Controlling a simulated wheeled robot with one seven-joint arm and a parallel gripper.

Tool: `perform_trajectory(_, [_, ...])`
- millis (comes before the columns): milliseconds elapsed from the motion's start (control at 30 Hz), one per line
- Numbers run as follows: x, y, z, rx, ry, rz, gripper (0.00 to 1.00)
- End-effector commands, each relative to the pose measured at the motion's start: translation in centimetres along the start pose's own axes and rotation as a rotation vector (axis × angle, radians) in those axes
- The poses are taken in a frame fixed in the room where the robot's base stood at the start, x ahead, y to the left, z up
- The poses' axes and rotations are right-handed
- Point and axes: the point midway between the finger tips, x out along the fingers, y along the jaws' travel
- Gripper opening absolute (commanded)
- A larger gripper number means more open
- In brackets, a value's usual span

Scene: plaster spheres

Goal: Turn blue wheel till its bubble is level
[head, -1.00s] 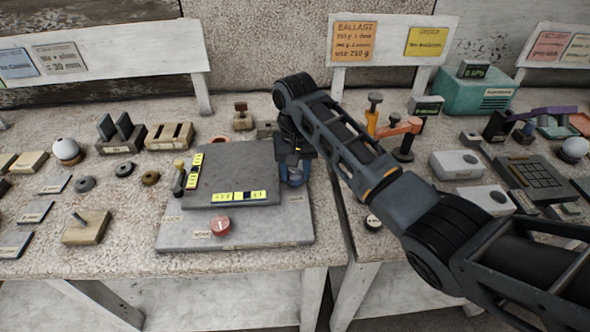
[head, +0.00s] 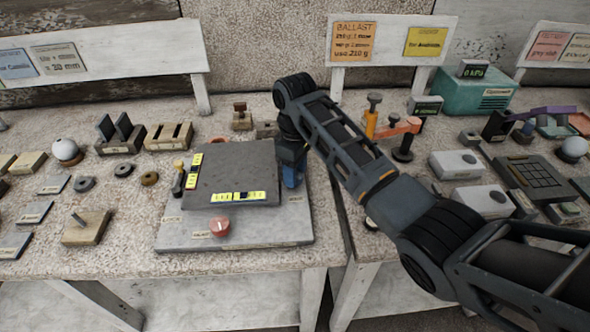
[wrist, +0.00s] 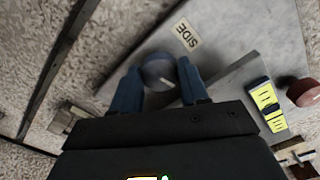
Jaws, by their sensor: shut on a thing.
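The blue wheel (wrist: 158,72) sits between the two blue fingers of my gripper (wrist: 157,80) in the wrist view, beside a label reading SIDE. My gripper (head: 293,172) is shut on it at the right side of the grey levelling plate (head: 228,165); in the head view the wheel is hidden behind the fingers. A yellow bubble vial (head: 238,197) lies along the plate's front edge, and another yellow vial (head: 191,171) along its left edge. The bubbles are too small to judge as level or not.
A red wheel (head: 219,227) stands on the grey base (head: 180,238) in front of the plate. An orange-armed stand (head: 404,140) stands right of my forearm. Wooden blocks and rings lie left.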

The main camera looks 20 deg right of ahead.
Motion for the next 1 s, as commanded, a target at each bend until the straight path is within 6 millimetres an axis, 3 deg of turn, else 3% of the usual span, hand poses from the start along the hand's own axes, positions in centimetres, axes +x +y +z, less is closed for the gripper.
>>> perform_trajectory(1000, [-0.10,0.22,-0.06,-0.947,0.000,0.001,0.14])
